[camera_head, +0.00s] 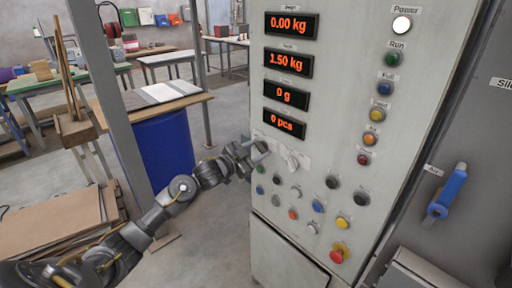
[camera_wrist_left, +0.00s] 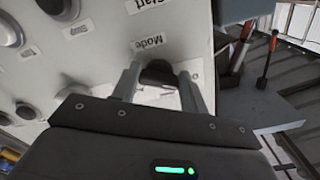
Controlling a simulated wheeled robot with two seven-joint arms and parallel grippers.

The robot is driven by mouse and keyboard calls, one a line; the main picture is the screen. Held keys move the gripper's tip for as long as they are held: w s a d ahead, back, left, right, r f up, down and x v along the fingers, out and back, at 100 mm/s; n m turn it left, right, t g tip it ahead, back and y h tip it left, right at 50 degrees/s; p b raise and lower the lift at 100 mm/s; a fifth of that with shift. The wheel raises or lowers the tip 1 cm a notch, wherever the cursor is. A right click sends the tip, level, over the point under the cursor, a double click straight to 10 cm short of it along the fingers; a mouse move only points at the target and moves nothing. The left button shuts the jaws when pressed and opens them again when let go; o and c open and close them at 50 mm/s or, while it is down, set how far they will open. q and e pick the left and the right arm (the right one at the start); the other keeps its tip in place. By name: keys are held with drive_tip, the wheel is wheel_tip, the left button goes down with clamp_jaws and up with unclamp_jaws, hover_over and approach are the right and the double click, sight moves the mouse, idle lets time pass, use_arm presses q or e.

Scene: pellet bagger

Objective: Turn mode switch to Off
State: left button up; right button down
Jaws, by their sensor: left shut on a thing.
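My left gripper (camera_head: 252,156) reaches the left edge of the control panel (camera_head: 285,210), below the red number displays. In the left wrist view its two fingers (camera_wrist_left: 160,90) stand on either side of the mode switch (camera_wrist_left: 158,72), a dark knob next to the "Mode" label (camera_wrist_left: 148,43), and are shut on it. The switch's pointer and position marks are too covered to read. In the head view the gripper hides most of the switch. My right gripper is in neither view.
Several push buttons lie below, with a red emergency stop (camera_head: 340,253) at the lower right. A blue air valve handle (camera_head: 446,190) is at far right. A blue drum (camera_head: 164,147) stands behind my arm.

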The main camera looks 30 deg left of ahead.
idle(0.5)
use_arm(q)
drive_tip(key=o, duration=1)
drive_tip(key=shift+b+v, duration=1.25)
drive_tip(key=shift+v, duration=4.15)
drive_tip(key=shift+a, duration=0.1)
